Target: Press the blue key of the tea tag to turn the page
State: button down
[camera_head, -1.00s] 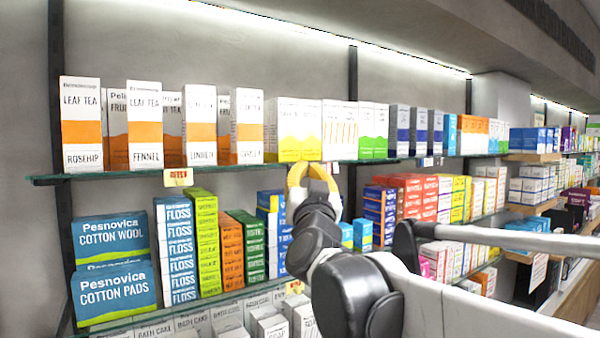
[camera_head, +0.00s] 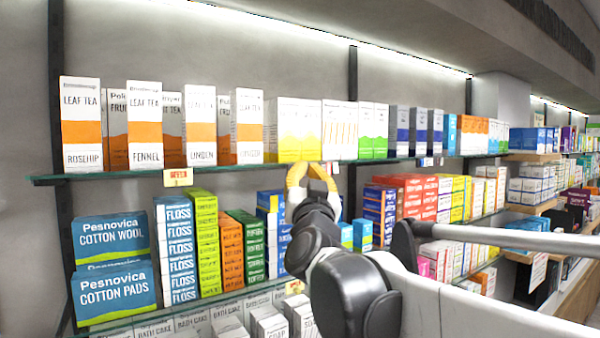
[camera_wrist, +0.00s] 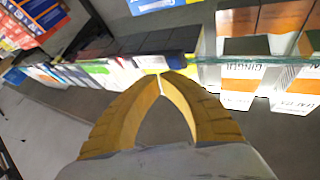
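A small cream tag (camera_head: 178,178) with red print hangs on the upper shelf's front edge, below the leaf tea boxes (camera_head: 144,125). Its print is too small to read and I cannot make out a blue key on it. My gripper (camera_head: 311,166), with yellow fingers, is well to the right of this tag, near the upper shelf's edge. In the wrist view my gripper (camera_wrist: 160,74) has its two fingertips together, with nothing held between them. I cannot pick out the tag in the wrist view, where leaf tea boxes (camera_wrist: 241,84) show at the right.
The glass upper shelf (camera_head: 125,173) carries a row of boxes. Below stand cotton packs (camera_head: 112,292), floss boxes (camera_head: 176,250) and other stacked cartons. Another small tag (camera_head: 332,168) hangs just right of my fingertips. Open space lies in front of the shelves.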

jog(key=shift+w+a, duration=0.2)
jog(key=shift+w, duration=0.1)
jog(key=shift+w+a, duration=0.25)
jog(key=shift+w, duration=0.15)
dwell(0.9)
jog(key=shift+s+d, duration=0.1)
jog(key=shift+s, duration=0.05)
jog(key=shift+s+d, duration=0.4)
jog(key=shift+s, duration=0.2)
jog(key=shift+s+d+p, duration=0.2)
jog(key=shift+s+d, duration=0.5)
jog(key=shift+s, duration=0.35)
jog(key=shift+s+d+p, duration=0.2)
jog(key=shift+s+d, duration=0.5)
jog(key=shift+s, duration=0.35)
